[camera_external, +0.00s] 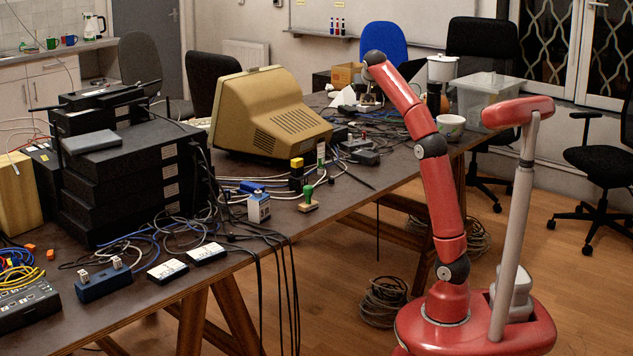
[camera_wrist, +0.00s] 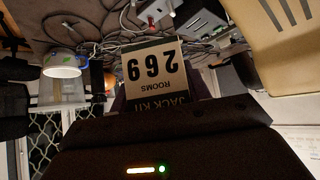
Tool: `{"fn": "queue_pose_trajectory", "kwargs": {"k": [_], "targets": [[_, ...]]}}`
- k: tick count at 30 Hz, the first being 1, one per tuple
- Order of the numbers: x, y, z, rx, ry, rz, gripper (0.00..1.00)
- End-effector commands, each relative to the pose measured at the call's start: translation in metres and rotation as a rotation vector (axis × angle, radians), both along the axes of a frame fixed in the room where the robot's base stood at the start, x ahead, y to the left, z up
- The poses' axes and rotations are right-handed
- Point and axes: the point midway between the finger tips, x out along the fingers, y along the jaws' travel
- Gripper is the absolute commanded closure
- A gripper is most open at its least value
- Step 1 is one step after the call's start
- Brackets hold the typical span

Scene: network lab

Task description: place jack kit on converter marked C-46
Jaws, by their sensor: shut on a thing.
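The jack kit (camera_wrist: 152,70) is a tan and black box printed "JACK KIT ROOMS 269", upside down in the wrist view. My gripper (camera_external: 369,98) is shut on it, above the far part of the table beyond the beige monitor; the kit is not clear in the external view. Small grey boxes (camera_external: 365,157) lie right of the monitor; one grey box (camera_wrist: 205,20) shows in the wrist view. I cannot read C-46 on any.
A beige monitor (camera_external: 270,115) stands mid-table, with a stack of black equipment (camera_external: 135,180) to its left. Loose cables (camera_external: 385,135) clutter the table.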

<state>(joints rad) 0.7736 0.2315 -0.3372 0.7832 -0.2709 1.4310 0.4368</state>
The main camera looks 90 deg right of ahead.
Motion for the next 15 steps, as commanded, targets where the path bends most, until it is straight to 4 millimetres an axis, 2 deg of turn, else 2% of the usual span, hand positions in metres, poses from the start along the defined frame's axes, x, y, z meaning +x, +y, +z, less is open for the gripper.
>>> {"fn": "queue_pose_trajectory", "kwargs": {"k": [1, 6, 12, 15], "targets": [[0.0, 0.001, -0.024, 0.003, 0.001, 0.001, 0.78], [0.0, 0.001, -0.07, 0.002, 0.001, 0.002, 0.78], [0.001, 0.001, -0.117, 0.002, 0.001, 0.002, 0.78], [0.001, 0.001, -0.132, 0.0, 0.001, 0.002, 0.78]]}}
